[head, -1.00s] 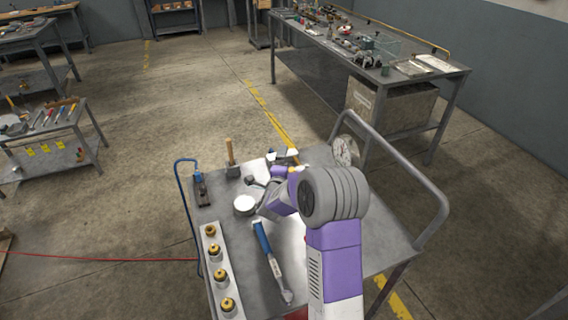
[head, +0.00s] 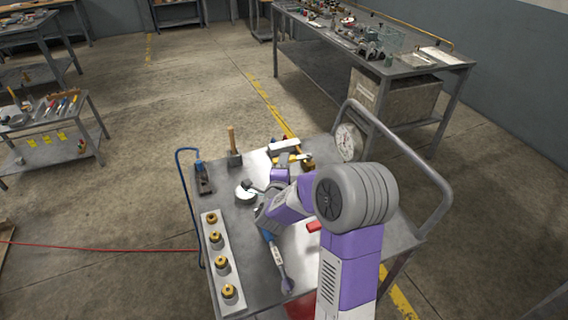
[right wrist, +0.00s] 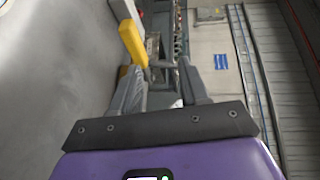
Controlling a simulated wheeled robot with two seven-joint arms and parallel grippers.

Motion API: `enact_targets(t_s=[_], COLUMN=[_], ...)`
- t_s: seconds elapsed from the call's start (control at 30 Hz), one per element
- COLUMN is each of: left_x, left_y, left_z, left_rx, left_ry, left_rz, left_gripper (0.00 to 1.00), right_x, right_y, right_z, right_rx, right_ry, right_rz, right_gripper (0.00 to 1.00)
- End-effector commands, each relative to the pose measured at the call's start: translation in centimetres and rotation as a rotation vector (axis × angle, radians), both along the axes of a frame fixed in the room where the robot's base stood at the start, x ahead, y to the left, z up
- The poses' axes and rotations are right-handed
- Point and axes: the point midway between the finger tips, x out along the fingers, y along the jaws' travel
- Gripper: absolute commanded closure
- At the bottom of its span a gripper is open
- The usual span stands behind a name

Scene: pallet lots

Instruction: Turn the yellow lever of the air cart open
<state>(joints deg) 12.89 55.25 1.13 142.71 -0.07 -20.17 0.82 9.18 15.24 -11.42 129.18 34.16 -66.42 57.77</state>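The yellow lever (right wrist: 133,45) stands just beyond the left-hand fingertip of my right gripper (right wrist: 162,78) in the right wrist view. The gripper's two dark fingers are apart, with nothing held between them. In the head view, a small yellow part (head: 306,161), likely the lever or its valve, shows at the far side of the grey cart top (head: 220,185). My purple right hand reaches over the cart close to it; its fingertips are hard to make out there. Whether a finger touches the lever, I cannot tell. My left gripper is out of view.
A bent handrail (head: 410,160) borders the right. A workbench (head: 372,45) stands behind.

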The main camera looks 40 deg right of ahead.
Motion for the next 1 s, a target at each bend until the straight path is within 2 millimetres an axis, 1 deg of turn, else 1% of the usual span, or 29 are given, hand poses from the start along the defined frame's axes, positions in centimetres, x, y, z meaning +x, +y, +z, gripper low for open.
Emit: enact_targets(t_s=[0.13,0.4,0.5,0.57,1.0], left_x=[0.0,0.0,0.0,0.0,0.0], left_y=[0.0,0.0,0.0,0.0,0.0], left_z=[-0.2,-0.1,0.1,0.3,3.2], left_rx=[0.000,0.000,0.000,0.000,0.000], left_ry=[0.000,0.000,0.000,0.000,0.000], left_rz=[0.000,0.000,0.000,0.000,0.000], left_gripper=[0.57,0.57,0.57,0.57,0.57], right_x=[-0.4,-0.5,-0.5,-0.5,-0.5], right_y=[0.4,0.3,0.3,0.3,0.3], right_z=[-0.1,-0.2,0.1,0.5,4.9], right_rx=[0.001,0.002,0.002,0.002,0.001], right_ry=[0.002,0.006,0.006,0.006,0.004], right_rz=[-0.001,-0.003,-0.003,-0.003,-0.003], right_gripper=[0.55,0.55,0.55,0.55,0.55])
